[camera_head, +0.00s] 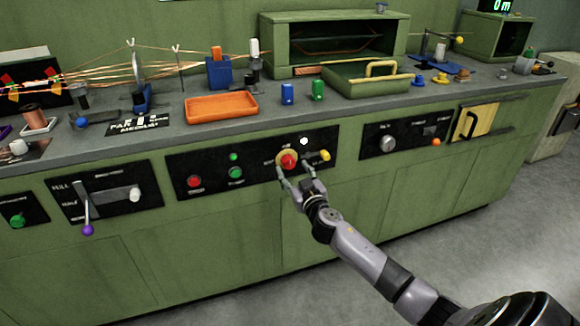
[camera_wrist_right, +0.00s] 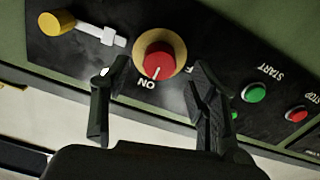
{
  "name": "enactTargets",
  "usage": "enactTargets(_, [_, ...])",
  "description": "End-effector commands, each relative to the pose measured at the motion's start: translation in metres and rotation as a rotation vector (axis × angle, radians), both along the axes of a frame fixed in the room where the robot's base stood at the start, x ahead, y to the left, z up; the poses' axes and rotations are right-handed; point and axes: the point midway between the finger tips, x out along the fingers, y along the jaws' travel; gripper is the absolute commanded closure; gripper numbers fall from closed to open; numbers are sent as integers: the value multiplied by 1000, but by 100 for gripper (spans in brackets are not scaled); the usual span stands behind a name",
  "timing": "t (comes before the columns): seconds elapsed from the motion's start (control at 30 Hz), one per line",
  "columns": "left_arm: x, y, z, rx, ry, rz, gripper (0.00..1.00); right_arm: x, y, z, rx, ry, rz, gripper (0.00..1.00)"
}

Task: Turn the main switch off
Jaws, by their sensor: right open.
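The main switch (camera_head: 288,161) is a red rotary knob on a yellow round plate, set in a black panel on the green cabinet front. In the right wrist view the red knob (camera_wrist_right: 157,62) carries a white line that points down to the word ON. My right gripper (camera_head: 295,177) is open in front of the panel. In the right wrist view its two fingers (camera_wrist_right: 160,88) stand on either side of the knob's lower side, with nothing between the tips. I cannot tell whether they touch the knob. My left gripper is not in view.
On the same panel are a yellow knob (camera_head: 325,156), a green START button (camera_wrist_right: 254,93) and a red STOP button (camera_wrist_right: 296,114). A lever with a purple ball (camera_head: 88,230) is at left. The countertop above holds an orange tray (camera_head: 222,107) and a green tray (camera_head: 365,80).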

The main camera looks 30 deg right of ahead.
Motion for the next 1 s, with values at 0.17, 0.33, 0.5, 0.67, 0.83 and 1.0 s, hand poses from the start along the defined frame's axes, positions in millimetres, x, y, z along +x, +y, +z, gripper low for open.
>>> enactTargets(0.17, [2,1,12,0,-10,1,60,25,-6,0,-1,-1,-1,46])
enactTargets(0.33, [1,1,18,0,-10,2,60,35,-9,0,-1,0,-1,46])
enactTargets(0.5, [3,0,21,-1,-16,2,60,37,-9,0,-1,0,0,46])
enactTargets(0.67, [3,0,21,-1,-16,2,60,37,-9,0,-1,0,0,47])
enactTargets(0.83, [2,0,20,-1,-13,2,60,36,-9,0,-1,0,0,58])
enactTargets(1.0, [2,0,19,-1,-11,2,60,36,-9,0,0,1,0,70])
